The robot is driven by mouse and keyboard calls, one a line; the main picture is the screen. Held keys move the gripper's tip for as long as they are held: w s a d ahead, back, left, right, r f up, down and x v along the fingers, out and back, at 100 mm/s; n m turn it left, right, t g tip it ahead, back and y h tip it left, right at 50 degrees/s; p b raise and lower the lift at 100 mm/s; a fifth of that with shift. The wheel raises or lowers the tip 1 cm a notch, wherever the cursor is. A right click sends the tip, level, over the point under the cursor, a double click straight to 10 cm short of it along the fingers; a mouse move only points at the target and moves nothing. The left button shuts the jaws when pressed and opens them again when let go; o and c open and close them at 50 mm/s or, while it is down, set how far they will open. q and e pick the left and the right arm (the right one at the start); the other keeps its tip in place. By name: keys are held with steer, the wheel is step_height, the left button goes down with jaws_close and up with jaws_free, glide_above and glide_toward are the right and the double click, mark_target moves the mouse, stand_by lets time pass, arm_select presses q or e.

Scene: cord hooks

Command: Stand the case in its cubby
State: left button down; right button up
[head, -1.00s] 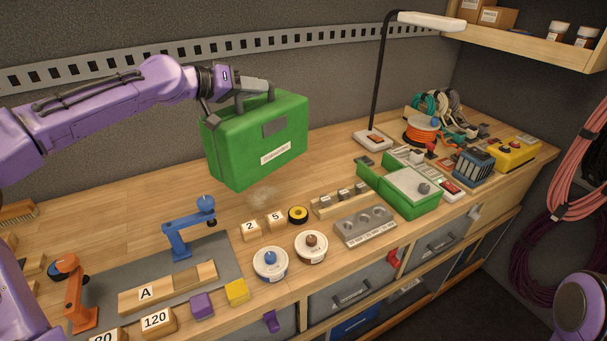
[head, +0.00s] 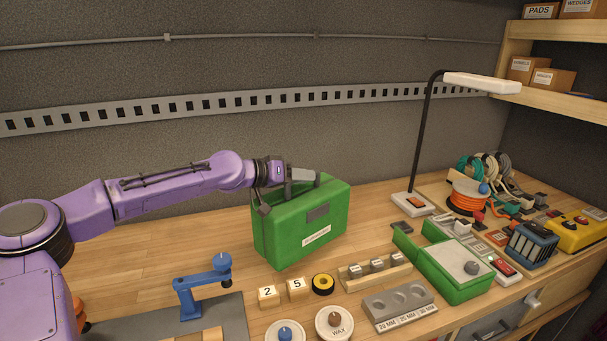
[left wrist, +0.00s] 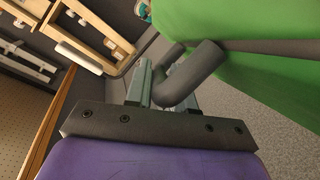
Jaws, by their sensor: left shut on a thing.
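The green case (head: 300,225) is upright, with a dark handle on top and a pale label on its front. My left gripper (head: 284,189) is shut on its handle, in the middle of the head view. The case hangs over the bench behind the number blocks; I cannot tell whether its base touches the wood. In the left wrist view the handle (left wrist: 190,75) lies between the fingers, and the green case (left wrist: 235,25) fills the upper right. I cannot make out a cubby for sure in either view. My right gripper is not in view.
A blue clamp-like tool (head: 203,284), number blocks (head: 269,296) and a yellow tape roll (head: 323,284) stand in front of the case. A lamp (head: 411,203) and an open green box (head: 455,270) are right. The bench left of the case (head: 160,245) is clear. A shelf (head: 550,85) hangs upper right.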

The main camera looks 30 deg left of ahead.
mark_target(293, 195)
arm_select(q)
steer(key=shift+a+f, duration=0.1)
steer(key=shift+f, duration=2.45)
steer(key=c, duration=1.4)
jaws_free()
steer(key=shift+f, duration=0.25)
steer(key=o, duration=0.4)
steer(key=shift+s+r, duration=0.15)
steer(key=shift+s, duration=0.05)
steer(key=shift+o, duration=0.2)
